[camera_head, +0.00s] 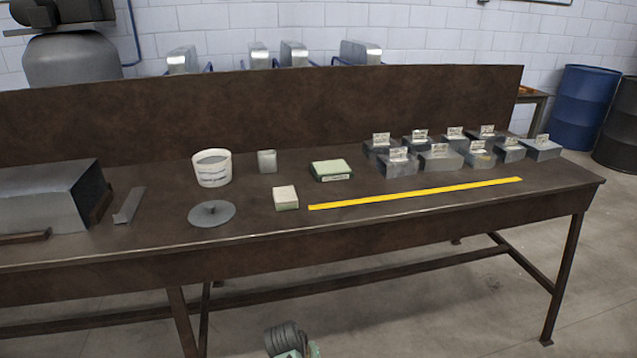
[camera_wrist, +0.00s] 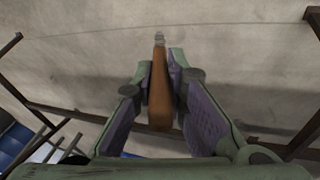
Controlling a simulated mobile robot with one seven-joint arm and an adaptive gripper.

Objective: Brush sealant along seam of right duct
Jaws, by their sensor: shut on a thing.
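In the wrist view my gripper (camera_wrist: 161,72) is shut on a brush (camera_wrist: 160,103) by its orange-brown wooden handle. A small grey end of it shows beyond the fingertips; the bristles are not clear. In the head view a grey metal duct (camera_head: 40,198) lies on the bench at the far left, cut off by the picture edge. I cannot tell whether it is the right duct, and its seam is not clear. An open white tub (camera_head: 212,170) with grey contents stands right of it. A round grey lid (camera_head: 212,214) lies in front of the tub.
The brown bench (camera_head: 400,215) has a raised back panel. On it are a grey angled strip (camera_head: 129,205), a small grey container (camera_head: 267,161), two green-and-white blocks (camera_head: 331,170), a yellow strip (camera_head: 415,193) and several labelled metal pieces (camera_head: 397,163). Blue (camera_head: 584,107) and black drums stand right.

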